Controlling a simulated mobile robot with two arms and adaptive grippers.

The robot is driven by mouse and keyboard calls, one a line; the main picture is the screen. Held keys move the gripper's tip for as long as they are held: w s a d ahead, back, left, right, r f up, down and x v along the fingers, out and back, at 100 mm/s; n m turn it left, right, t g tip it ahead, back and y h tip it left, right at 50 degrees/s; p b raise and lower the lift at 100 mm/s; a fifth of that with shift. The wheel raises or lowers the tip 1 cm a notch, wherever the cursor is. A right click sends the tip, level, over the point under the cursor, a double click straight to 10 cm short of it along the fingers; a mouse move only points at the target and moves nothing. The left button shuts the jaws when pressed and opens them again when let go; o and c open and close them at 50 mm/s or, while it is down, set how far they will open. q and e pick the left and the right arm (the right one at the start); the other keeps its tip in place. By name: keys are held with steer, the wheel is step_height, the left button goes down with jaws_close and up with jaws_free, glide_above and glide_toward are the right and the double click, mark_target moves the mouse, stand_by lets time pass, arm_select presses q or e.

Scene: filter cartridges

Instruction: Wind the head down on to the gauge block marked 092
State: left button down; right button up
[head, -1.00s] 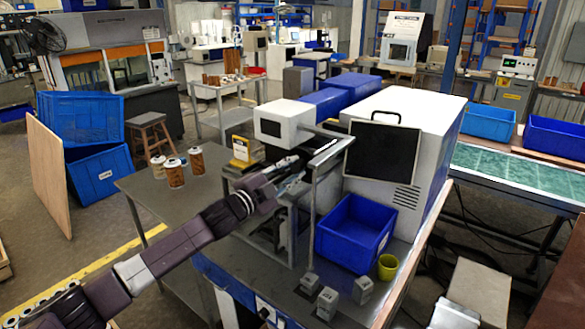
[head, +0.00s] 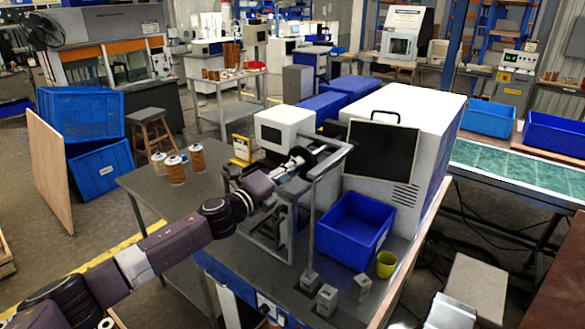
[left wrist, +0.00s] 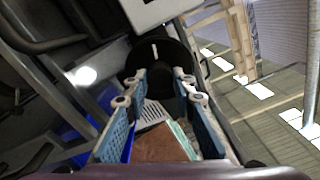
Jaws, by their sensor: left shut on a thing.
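My left gripper (head: 301,160) is at the top of a grey metal stand (head: 312,215) on the workbench. It is shut on a black round handwheel (head: 326,155). In the left wrist view the dark wheel (left wrist: 155,55), with a short white mark, lies between and just beyond the fingertips (left wrist: 158,90). Three small grey gauge blocks stand at the bench front: a left one (head: 309,282), a middle one (head: 327,298) and a right one (head: 361,288). Their markings are too small to read. The stand's head is largely hidden behind my arm.
A blue bin (head: 350,235) and a yellow cup (head: 386,264) stand right of the stand. A white machine (head: 420,130) with a dark screen (head: 382,155) is behind. Orange cartridges (head: 175,172) stand on the grey table at left.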

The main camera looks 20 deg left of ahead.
arm_select(q)
steer(key=m+p, duration=0.1)
steer(key=m, duration=0.4)
steer(key=shift+f+m, duration=0.1)
steer(key=shift+m, duration=0.2)
steer(key=shift+m+p, duration=0.55)
steer(key=shift+m, duration=1.65)
steer(key=c, duration=1.6)
jaws_free()
steer(key=shift+s+a, duration=0.1)
steer(key=v, duration=1.1)
steer(key=shift+s+a+r, duration=0.15)
steer(key=shift+s+r, duration=0.05)
steer(key=shift+s, duration=0.1)
